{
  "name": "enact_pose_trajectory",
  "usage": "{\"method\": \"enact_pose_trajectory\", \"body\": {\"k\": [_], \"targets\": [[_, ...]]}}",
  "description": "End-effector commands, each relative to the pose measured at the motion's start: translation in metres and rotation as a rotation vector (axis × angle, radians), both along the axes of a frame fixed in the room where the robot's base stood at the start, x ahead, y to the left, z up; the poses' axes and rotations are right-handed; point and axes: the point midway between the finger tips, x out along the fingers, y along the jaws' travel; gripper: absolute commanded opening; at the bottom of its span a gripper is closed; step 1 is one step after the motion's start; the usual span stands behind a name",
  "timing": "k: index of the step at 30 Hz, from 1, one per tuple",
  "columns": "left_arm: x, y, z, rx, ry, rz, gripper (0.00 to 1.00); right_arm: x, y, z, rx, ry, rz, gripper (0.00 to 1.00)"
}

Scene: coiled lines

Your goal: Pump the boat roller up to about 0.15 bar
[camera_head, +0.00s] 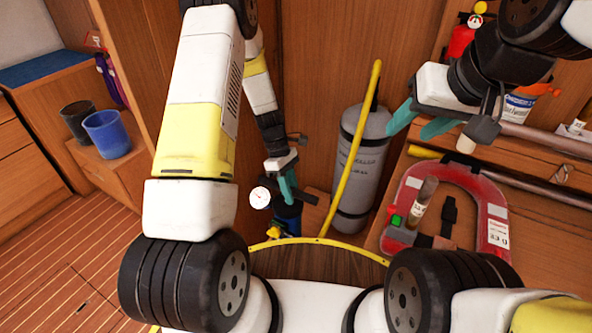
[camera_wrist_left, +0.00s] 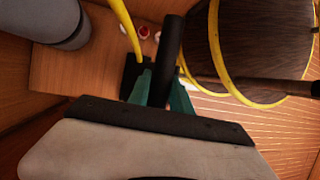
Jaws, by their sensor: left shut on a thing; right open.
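The boat roller appears to be the grey upright cylinder (camera_head: 362,160) with lettering, behind the yellow hose (camera_head: 352,150). It also shows at the upper left of the left wrist view (camera_wrist_left: 55,20). A hand pump with a blue body (camera_head: 288,219) stands left of it. A round white gauge (camera_head: 260,197) sits beside the pump; its reading is too small to tell. My left gripper (camera_head: 289,192) is shut on the pump's dark handle (camera_wrist_left: 169,55), its teal fingers either side. My right gripper (camera_head: 408,130) is open and empty, right of the cylinder.
A red horseshoe-shaped case (camera_head: 405,195) lies on the right bench. A blue cup (camera_head: 107,134) and a dark cup (camera_head: 77,121) stand on the left ledge. A dark wooden round surface (camera_head: 330,262), edged by yellow line, is in front of me. Wooden floor is clear at left.

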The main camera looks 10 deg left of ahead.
Motion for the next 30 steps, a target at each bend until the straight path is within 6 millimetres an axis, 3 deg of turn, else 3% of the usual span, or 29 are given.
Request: {"method": "enact_pose_trajectory", "body": {"k": [1, 2, 4, 5, 16, 30], "targets": [[0.000, 0.001, -0.003, 0.003, -0.002, 0.001, 0.00, 0.000, 0.000, 0.000, 0.000, 0.000, 0.000, 0.47], [0.000, 0.001, -0.003, 0.003, -0.002, 0.001, 0.31, 0.000, 0.000, 0.000, 0.000, 0.000, 0.000, 0.47], [0.000, 0.001, -0.003, 0.003, -0.001, 0.000, 0.45, 0.000, 0.000, 0.000, 0.000, 0.000, 0.000, 0.47], [0.000, 0.000, -0.002, 0.003, -0.001, 0.000, 0.47, 0.000, 0.000, 0.000, 0.000, 0.000, 0.000, 0.47], [0.003, 0.002, 0.005, 0.002, -0.003, 0.000, 0.47, 0.000, 0.000, 0.000, 0.000, 0.000, 0.000, 0.47], [0.024, 0.021, 0.066, 0.001, -0.003, 0.000, 0.47, 0.000, 0.000, 0.000, 0.000, 0.000, 0.000, 0.47]]}}
